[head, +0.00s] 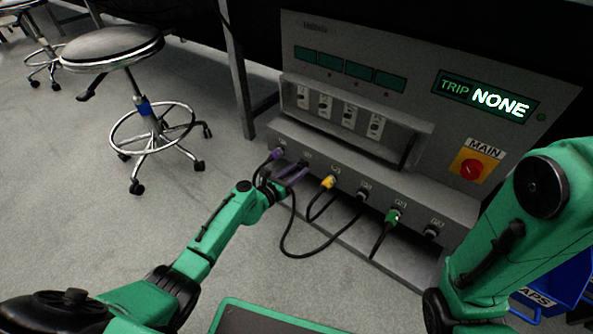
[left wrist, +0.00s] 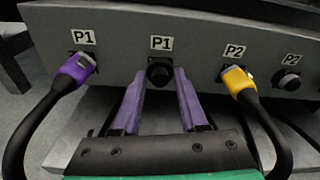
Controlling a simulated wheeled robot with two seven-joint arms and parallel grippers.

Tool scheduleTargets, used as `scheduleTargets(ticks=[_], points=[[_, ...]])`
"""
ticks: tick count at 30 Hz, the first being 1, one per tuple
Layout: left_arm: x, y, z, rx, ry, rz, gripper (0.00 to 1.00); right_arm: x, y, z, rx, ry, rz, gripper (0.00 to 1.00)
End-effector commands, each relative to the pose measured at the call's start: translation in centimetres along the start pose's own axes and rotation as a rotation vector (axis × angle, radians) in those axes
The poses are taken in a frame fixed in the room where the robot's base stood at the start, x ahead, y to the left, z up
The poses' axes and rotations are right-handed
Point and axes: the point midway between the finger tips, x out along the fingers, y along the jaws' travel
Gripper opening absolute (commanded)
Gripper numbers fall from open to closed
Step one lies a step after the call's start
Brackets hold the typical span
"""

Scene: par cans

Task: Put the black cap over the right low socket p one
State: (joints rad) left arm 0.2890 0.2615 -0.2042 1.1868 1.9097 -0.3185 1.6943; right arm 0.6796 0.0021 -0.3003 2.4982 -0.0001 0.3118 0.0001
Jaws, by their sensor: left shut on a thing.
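The right low socket P1 is under the second P1 label (left wrist: 161,43) on the grey panel (left wrist: 206,57) in the left wrist view. The black cap (left wrist: 160,73) is a round dark shape at that socket, between the purple fingertips of my left gripper (left wrist: 160,79). My left gripper is shut on the cap, low at the panel in the head view (head: 291,173). The socket itself is hidden behind the cap. I cannot tell whether the cap is fully seated. My right arm shows at the right of the head view, but its gripper does not.
A purple plug (left wrist: 76,70) sits left of the cap, and a yellow plug (left wrist: 238,82) sits right of it. A green plug (head: 393,216) is farther right. Their black cables loop below. A blue bin (head: 572,280) is at the right; a stool (head: 112,43) stands left.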

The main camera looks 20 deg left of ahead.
Motion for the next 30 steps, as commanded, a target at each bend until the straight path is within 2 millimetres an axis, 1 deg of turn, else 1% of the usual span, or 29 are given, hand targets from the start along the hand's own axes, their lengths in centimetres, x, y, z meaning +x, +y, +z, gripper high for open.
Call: scheduleTargets(ticks=[30], points=[[1.3,0.0,0.1,-0.001,0.0,0.001,0.0,-0.5,-0.1,-0.2,0.0,-0.001,0.0,0.5]])
